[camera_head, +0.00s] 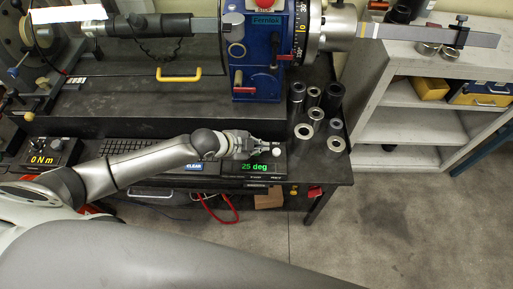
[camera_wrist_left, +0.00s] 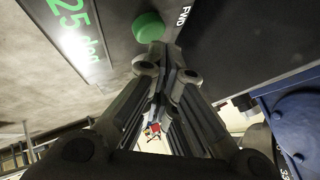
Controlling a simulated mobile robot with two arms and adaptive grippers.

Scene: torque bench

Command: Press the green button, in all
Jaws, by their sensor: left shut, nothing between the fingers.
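The green button (camera_wrist_left: 148,26) is a round green cap on a dark panel in the wrist view. It lies just beyond my left gripper's fingertips and is partly covered by them. Whether they touch it I cannot tell. My left gripper (camera_wrist_left: 168,60) is shut and empty, its fingers together. In the head view my left gripper (camera_head: 268,147) is over the right part of the control box with the green "25 deg" display (camera_head: 254,167). I cannot make out the green button there. The same display shows in the wrist view (camera_wrist_left: 80,28). My right gripper is not in view.
A blue machine (camera_head: 257,60) with a dial stands behind the gripper. Several metal sockets (camera_head: 304,131) stand right of the box. A keyboard (camera_head: 130,147) lies to the left. A "0 N m" readout box (camera_head: 48,155) is at far left. Grey shelves (camera_head: 420,120) stand right.

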